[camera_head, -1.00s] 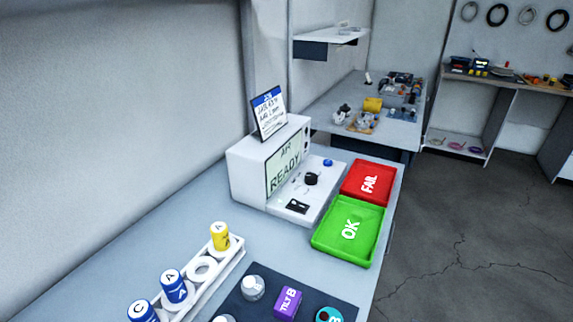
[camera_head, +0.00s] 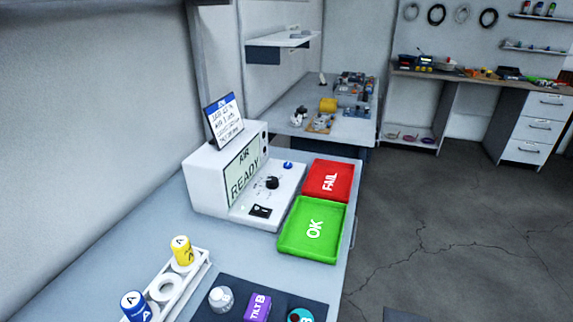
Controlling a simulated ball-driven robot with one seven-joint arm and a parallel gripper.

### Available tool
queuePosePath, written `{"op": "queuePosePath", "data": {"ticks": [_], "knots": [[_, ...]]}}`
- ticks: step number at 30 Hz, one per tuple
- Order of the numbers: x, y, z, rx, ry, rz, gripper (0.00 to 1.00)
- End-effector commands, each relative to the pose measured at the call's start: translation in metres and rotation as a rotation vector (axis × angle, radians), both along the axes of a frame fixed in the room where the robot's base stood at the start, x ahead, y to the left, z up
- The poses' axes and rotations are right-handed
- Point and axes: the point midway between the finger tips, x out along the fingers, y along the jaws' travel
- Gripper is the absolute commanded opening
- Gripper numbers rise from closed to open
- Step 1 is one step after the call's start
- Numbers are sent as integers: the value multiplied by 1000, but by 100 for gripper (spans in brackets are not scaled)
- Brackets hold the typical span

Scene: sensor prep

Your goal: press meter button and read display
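The white meter (camera_head: 215,180) stands on the grey-blue bench in the middle of the head view. Its display (camera_head: 246,171) reads "AIR" and "READY". A blue button (camera_head: 288,165) sits on the meter's front deck, towards the far end. A black knob (camera_head: 272,183) and a black socket piece (camera_head: 260,211) sit on the same deck. A job card (camera_head: 224,118) with a blue header leans on top of the meter; its small print is too blurred to read. My gripper is not in view.
A red FAIL tray (camera_head: 345,170) and a green OK tray (camera_head: 334,225) lie right of the meter. In front are a white rack (camera_head: 190,278) with labelled cylinders and a dark mat (camera_head: 236,288) holding several parts. Open floor (camera_head: 420,230) lies to the right.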

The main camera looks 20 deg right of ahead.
Motion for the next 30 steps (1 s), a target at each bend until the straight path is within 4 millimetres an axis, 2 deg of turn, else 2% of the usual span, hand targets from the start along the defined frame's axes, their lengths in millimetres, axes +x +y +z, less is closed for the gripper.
{"op": "queuePosePath", "data": {"ticks": [7, 27, 30], "knots": [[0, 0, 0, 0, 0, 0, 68], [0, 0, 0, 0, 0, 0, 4], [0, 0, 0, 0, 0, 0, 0]]}}
